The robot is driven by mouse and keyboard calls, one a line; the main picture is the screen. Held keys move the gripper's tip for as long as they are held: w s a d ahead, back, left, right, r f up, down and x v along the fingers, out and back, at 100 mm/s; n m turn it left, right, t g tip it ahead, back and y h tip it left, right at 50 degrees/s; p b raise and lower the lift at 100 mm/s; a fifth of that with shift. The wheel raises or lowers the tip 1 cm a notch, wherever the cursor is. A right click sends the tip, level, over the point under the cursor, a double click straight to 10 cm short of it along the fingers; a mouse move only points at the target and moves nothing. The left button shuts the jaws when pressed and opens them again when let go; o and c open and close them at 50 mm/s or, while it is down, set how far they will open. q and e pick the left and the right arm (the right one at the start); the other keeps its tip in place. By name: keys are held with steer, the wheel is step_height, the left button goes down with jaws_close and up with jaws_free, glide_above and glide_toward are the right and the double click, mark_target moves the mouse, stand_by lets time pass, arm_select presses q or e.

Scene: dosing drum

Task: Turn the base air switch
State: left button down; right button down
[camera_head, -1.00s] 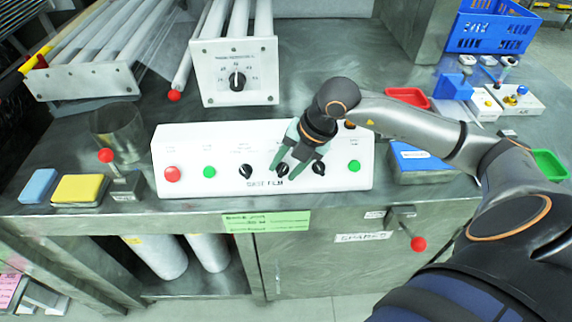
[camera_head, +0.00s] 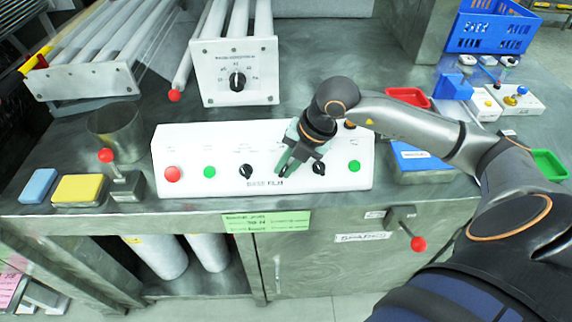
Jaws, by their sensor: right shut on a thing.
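A white control panel (camera_head: 225,184) stands near the front of the metal bench. It has a row of black rotary switches: one on the left (camera_head: 246,171), one on the right (camera_head: 319,168), and a middle one hidden behind my fingers. The small labels above the switches are too blurred to read, so I cannot tell which is marked base air. My right gripper (camera_head: 284,168) reaches down to the panel from the right. Its greenish fingers are closed on the middle switch. My left gripper is not in view.
On the panel, a red button (camera_head: 172,174) and green buttons (camera_head: 209,172) (camera_head: 354,166) flank the switches. A red-knobbed lever (camera_head: 106,156) stands to the left, near yellow (camera_head: 80,189) and blue (camera_head: 39,186) blocks. A box with another dial (camera_head: 237,80) stands behind.

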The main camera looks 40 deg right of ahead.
steer(key=shift+r, duration=0.1)
steer(key=shift+w+a+r+n+g+h+p, duration=0.2)
steer(key=shift+n+g+h+p, duration=0.25)
steer(key=shift+n+p, duration=0.2)
steer(key=shift+n+g+h+p, duration=0.45)
steer(key=shift+p, duration=0.05)
steer(key=shift+w+a+n+g+h, duration=0.1)
steer(key=shift+n+g+h, duration=0.3)
steer(key=shift+n+h, duration=0.15)
steer(key=shift+a+f+n+g+h+p, duration=0.15)
steer(key=shift+n+g+h+p, duration=0.35)
steer(key=shift+n+h, duration=0.65)
steer(key=shift+w+a+n+g+h+p, duration=0.15)
steer(key=shift+n+g+h+p, duration=0.35)
steer(key=shift+n+h, duration=0.5)
steer(key=shift+f+h, duration=0.1)
steer(key=shift+h, duration=0.2)
steer(key=c, duration=0.9)
jaws_free()
